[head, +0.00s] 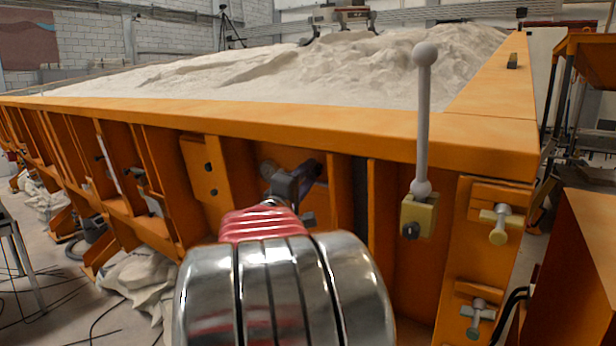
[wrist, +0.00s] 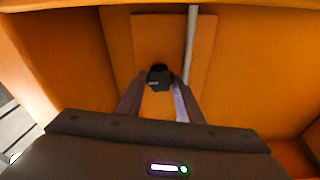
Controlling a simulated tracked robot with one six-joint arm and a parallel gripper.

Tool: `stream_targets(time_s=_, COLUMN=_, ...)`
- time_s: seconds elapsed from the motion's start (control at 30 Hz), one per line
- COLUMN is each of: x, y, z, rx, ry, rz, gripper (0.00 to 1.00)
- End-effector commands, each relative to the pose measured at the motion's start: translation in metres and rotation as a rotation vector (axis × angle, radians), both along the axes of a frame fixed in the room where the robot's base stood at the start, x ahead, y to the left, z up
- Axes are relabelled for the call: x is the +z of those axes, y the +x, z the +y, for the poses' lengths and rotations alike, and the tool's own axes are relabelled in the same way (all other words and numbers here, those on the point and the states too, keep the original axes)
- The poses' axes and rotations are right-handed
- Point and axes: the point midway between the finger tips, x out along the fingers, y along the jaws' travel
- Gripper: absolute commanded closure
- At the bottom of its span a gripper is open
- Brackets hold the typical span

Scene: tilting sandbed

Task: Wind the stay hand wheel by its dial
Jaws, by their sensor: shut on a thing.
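In the wrist view, a small dark knob (wrist: 160,76), seemingly the stay hand wheel, stands in front of an orange plate. My gripper (wrist: 160,88) has one finger on each side of it and is shut on it. Any marks of a dial are too small to read. In the head view, my gripper (head: 303,180) reaches into a bay of the orange sandbed frame (head: 330,122). The knob cannot be made out there, as my gripper and wrist cover that spot.
A pale grey rod (wrist: 191,45) runs just right of the knob. Orange walls close in on both sides. A ball-topped lever (head: 423,125) stands right of my arm, with two clamp handles (head: 499,224) beyond it. Sand (head: 300,78) fills the bed above.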

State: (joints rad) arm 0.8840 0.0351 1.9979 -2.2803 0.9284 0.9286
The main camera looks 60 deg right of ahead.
Motion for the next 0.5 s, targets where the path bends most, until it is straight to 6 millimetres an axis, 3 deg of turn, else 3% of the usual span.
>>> stream_targets(time_s=0.5, x=-0.007, y=-0.0025, z=-0.0013, rx=0.007, ry=0.001, rz=-0.068, gripper=0.89)
